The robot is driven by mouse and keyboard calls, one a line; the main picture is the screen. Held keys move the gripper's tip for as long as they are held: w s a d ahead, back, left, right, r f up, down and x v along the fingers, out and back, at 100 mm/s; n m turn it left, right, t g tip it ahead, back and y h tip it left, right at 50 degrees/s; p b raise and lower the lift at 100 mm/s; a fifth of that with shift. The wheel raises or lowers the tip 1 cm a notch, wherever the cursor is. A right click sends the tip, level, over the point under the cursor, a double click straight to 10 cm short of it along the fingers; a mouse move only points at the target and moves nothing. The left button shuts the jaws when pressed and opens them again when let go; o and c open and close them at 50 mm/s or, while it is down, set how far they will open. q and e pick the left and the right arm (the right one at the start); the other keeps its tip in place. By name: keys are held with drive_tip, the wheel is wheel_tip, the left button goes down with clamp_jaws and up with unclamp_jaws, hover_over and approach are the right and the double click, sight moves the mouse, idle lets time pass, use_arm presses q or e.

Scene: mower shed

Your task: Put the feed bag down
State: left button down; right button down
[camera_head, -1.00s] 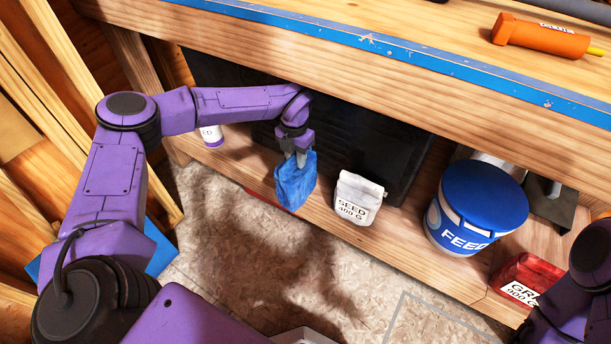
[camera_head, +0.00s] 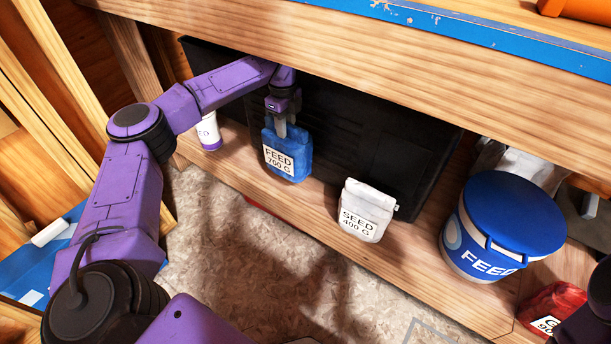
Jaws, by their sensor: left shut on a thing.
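The feed bag (camera_head: 289,155) is blue with a white label reading FEED 700 G. It hangs upright below my left gripper (camera_head: 280,124), whose fingers are shut on its top edge. The bag is over the wooden lower shelf (camera_head: 321,204), in front of a black panel. I cannot tell whether its bottom touches the shelf. My right gripper is out of view; only a dark part of my right arm shows at the lower right corner.
A white seed bag (camera_head: 366,211) stands on the shelf to the right. Beyond it are a blue-lidded FEED bucket (camera_head: 499,229) and a red bag (camera_head: 551,308). A white container (camera_head: 209,132) stands left of the feed bag. The workbench edge (camera_head: 330,38) overhangs the shelf.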

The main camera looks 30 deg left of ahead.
sight(285, 141)
use_arm(q)
drive_tip(key=f, duration=0.3)
drive_tip(key=f+b, duration=0.1)
drive_tip(key=f, duration=0.1)
drive_tip(key=shift+s+a+f, duration=0.1)
drive_tip(key=shift+a+f, duration=0.1)
drive_tip(key=shift+f, duration=0.2)
wheel_tip(285, 141, down, 4)
drive_tip(key=shift+r+b, duration=0.2)
drive_tip(key=shift+b, duration=0.4)
drive_tip(key=shift+r, duration=0.1)
drive_tip(key=shift+d, duration=0.1)
drive_tip(key=c, duration=0.8)
unclamp_jaws()
drive_tip(key=shift+f, duration=0.2)
drive_tip(key=shift+c, duration=0.2)
drive_tip(key=shift+r, duration=0.2)
wheel_tip(285, 141, up, 7)
drive_tip(key=shift+r+p, duration=0.2)
drive_tip(key=shift+p, duration=0.85)
